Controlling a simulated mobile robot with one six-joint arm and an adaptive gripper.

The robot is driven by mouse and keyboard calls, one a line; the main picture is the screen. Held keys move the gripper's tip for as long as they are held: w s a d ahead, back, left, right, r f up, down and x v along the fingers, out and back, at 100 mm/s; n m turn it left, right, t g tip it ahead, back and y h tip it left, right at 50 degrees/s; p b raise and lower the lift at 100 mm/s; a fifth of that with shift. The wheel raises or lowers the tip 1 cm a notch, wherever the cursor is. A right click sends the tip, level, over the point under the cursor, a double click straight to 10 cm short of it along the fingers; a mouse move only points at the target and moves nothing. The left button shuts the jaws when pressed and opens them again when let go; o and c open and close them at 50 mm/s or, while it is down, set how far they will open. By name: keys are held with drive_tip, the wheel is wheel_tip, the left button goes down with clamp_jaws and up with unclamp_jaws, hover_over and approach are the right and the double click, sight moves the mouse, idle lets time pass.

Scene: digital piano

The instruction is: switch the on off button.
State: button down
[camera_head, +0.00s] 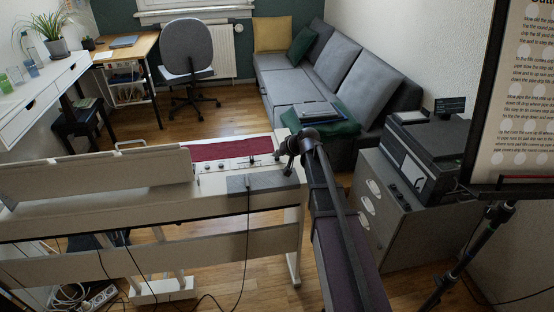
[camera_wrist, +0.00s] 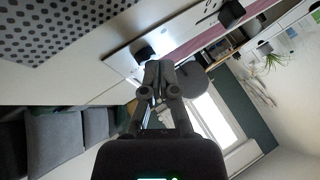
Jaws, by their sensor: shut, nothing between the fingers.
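The white digital piano (camera_head: 70,180) stands in the lower left of the head view, seen from behind. Its top panel (camera_head: 215,167) has several small dark controls, and I cannot tell which one is the on off button. My gripper (camera_head: 283,162) is over the right end of the piano, shut and empty. In the wrist view my gripper (camera_wrist: 158,67) has its fingertips together, close to a dark knob (camera_wrist: 144,52) on the white panel (camera_wrist: 122,62). I cannot tell whether they touch. A second dark knob (camera_wrist: 231,13) is farther along the panel.
A red cloth strip (camera_head: 225,149) lies along the keys. A raised music rest (camera_head: 110,175) stands on the piano's left part. A grey cabinet (camera_head: 375,225) with a printer (camera_head: 425,150) and a sheet on a stand (camera_head: 520,90) are to the right. Cables hang behind the piano.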

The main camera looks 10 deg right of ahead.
drive_tip(key=shift+r+p, duration=0.8)
drive_tip(key=shift+r, duration=0.1)
drive_tip(key=shift+r, duration=0.1)
wheel_tip(320, 180, up, 5)
drive_tip(key=p, duration=0.5)
idle(0.8)
drive_tip(key=s+r+n+g+h+p, duration=0.1)
drive_tip(key=s+g+h+p, duration=0.1)
drive_tip(key=s, duration=1.2)
drive_tip(key=s+r+g+h+p, duration=0.2)
drive_tip(key=s+g+p, duration=0.3)
drive_tip(key=s, duration=0.9)
drive_tip(key=shift+s+r+n+h+p, duration=0.35)
drive_tip(key=shift+h+p, duration=0.35)
drive_tip(key=shift+p, duration=0.5)
